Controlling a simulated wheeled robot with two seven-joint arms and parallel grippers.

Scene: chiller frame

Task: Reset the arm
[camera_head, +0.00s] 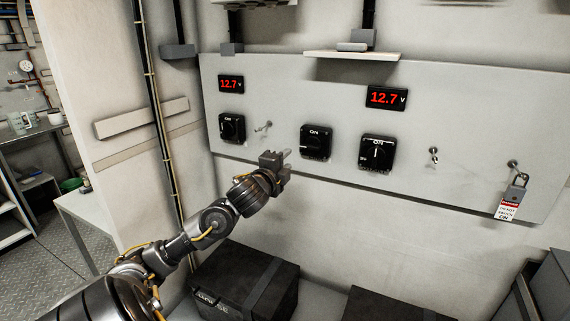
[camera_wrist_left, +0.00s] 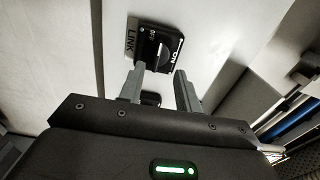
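My left arm (camera_head: 215,220) reaches up and right toward the grey switch panel (camera_head: 450,110). My left gripper (camera_head: 286,162) is in front of the panel's lower edge, below and left of the middle black rotary switch (camera_head: 315,141). In the left wrist view the two fingers of the gripper (camera_wrist_left: 160,76) stand apart with nothing held between them. A black rotary switch (camera_wrist_left: 158,46) marked ON, with a LINK label beside it, lies beyond the fingertips. Part of another dark thing shows between the fingers. My right gripper is not in view.
The panel also carries a left switch (camera_head: 232,128), a right switch (camera_head: 377,153), two red 12.7 V displays (camera_head: 387,97), and a padlock (camera_head: 516,190) with a tag. A black box (camera_head: 240,280) stands below. Open wall lies under the panel.

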